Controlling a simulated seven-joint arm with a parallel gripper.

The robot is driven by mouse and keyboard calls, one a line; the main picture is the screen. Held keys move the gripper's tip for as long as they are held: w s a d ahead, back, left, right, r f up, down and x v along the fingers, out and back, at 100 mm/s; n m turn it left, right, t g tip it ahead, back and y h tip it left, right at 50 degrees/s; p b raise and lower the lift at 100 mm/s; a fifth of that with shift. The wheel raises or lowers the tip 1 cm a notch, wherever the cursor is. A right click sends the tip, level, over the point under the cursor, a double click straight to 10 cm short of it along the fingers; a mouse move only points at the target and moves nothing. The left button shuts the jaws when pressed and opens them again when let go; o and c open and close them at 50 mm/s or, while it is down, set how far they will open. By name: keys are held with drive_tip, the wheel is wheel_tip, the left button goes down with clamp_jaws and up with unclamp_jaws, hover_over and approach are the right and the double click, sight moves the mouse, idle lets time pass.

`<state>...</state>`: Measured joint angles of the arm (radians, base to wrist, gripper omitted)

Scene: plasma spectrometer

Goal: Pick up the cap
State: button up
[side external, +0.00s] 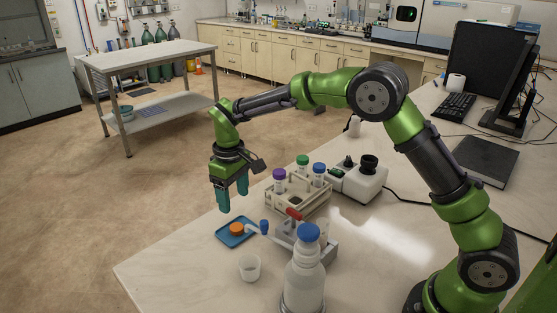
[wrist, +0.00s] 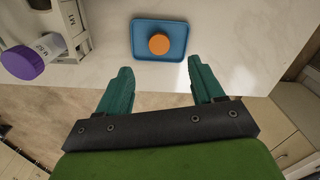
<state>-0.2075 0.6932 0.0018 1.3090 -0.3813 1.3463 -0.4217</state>
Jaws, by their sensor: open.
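An orange cap (side external: 237,229) lies on a small blue tray (side external: 221,236) near the left edge of the table. In the wrist view the orange cap (wrist: 159,44) sits near the middle of the blue tray (wrist: 142,53), ahead of the fingertips and roughly between their lines. My gripper (side external: 232,199) has teal fingers pointing down and hangs above the tray, apart from the cap. In the wrist view my gripper (wrist: 157,68) is open with nothing between its fingers.
A rack (side external: 298,203) with purple, green and blue capped tubes stands right of the tray. A blue-capped bottle (side external: 304,280), a clear cup (side external: 249,267) and a grey holder with a red-topped item (side external: 294,214) are nearby. A white device (side external: 358,182) stands behind the rack.

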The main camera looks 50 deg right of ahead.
sight(237, 227)
wheel_tip(237, 227, down, 10)
drive_tip(key=shift+w+d+r, duration=0.1)
drive_tip(key=shift+r, duration=0.1)
idle(0.3)
drive_tip(key=c, duration=1.2)
drive_tip(key=shift+r, duration=0.15)
